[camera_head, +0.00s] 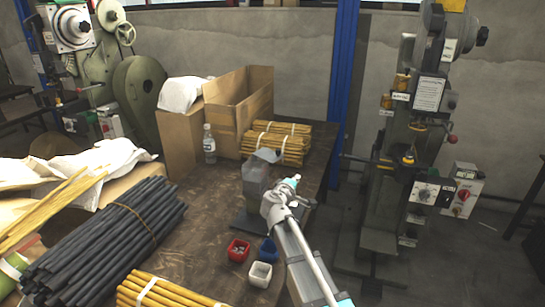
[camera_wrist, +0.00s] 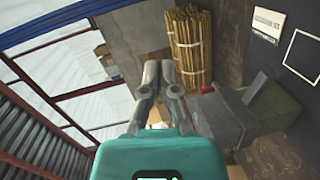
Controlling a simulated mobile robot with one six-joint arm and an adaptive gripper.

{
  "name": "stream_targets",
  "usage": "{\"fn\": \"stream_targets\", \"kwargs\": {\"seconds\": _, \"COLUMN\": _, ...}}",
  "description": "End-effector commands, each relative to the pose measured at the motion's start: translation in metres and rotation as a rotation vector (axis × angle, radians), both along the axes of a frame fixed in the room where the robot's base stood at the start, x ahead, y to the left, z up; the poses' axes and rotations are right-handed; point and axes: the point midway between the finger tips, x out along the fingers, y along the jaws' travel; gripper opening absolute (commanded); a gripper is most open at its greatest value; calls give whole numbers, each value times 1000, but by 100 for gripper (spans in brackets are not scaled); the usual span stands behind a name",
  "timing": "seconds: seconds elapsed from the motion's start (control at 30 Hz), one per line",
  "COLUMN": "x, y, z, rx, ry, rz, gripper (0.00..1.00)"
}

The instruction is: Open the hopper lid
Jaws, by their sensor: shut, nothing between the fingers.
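A small grey hopper-like unit (camera_head: 257,178) stands on the dark table, just left of my wrist. A pale grey piece (camera_head: 265,155), which may be its lid, sits at its top and looks tilted. I cannot tell clearly whether it is open. In the wrist view a grey box-shaped body (camera_wrist: 222,117), likely the same unit, is to the right of my gripper (camera_wrist: 160,66). The gripper's two fingers are close together and empty, apart from the box.
Black rods (camera_head: 105,240) lie left. A press (camera_head: 410,150) stands right.

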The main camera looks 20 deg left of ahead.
Motion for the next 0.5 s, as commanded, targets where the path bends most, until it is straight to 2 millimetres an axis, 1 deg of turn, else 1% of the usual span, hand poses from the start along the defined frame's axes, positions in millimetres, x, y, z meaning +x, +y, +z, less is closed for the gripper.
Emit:
{"fn": "stream_targets", "kwargs": {"seconds": 0.03, "x": 2, "y": 28, "z": 6, "rx": -38, "ry": -32, "rz": 53, "gripper": 0}}
{"fn": "stream_targets", "kwargs": {"seconds": 0.1, "x": 0, "y": 56, "z": 14, "rx": -84, "ry": -69, "rz": 114, "gripper": 0}}
{"fn": "stream_targets", "kwargs": {"seconds": 0.2, "x": -3, "y": 85, "z": 22, "rx": -135, "ry": -109, "rz": 177, "gripper": 0}}
{"fn": "stream_targets", "kwargs": {"seconds": 0.3, "x": -6, "y": 102, "z": 26, "rx": -163, "ry": -132, "rz": 214, "gripper": 0}}
{"fn": "stream_targets", "kwargs": {"seconds": 0.33, "x": -7, "y": 104, "z": 27, "rx": -168, "ry": -135, "rz": 220, "gripper": 0}}
{"fn": "stream_targets", "kwargs": {"seconds": 0.5, "x": -8, "y": 108, "z": 28, "rx": -176, "ry": -142, "rz": 229, "gripper": 0}}
